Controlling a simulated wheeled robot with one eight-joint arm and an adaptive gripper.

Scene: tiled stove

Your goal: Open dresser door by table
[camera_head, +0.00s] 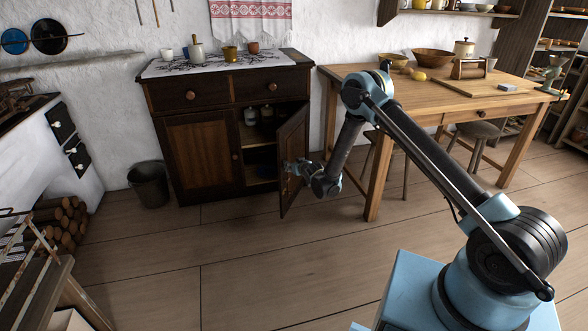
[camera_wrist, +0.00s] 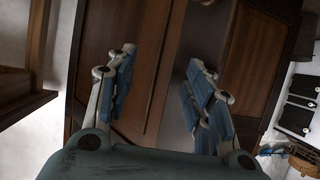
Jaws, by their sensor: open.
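The dark wooden dresser (camera_head: 178,152) stands against the wall, left of the table (camera_head: 345,77). Its right door (camera_head: 293,140) is swung outward toward the table, and shelves with jars show inside. The left door is closed. My gripper (camera_head: 293,168) is at the outer part of the open door. In the wrist view my gripper (camera_wrist: 160,75) has its two fingers spread apart, with the brown door panel (camera_wrist: 110,30) behind the left finger. I cannot tell whether a finger touches the door. The door's knob is not clearly visible.
A dark bucket (camera_head: 149,184) stands left of the dresser. A stool (camera_head: 478,132) is under the table. Mugs and pots stand on the dresser's cloth (camera_head: 180,65). The wooden floor (camera_head: 230,245) in front of the dresser is clear. A stove with logs is at the left.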

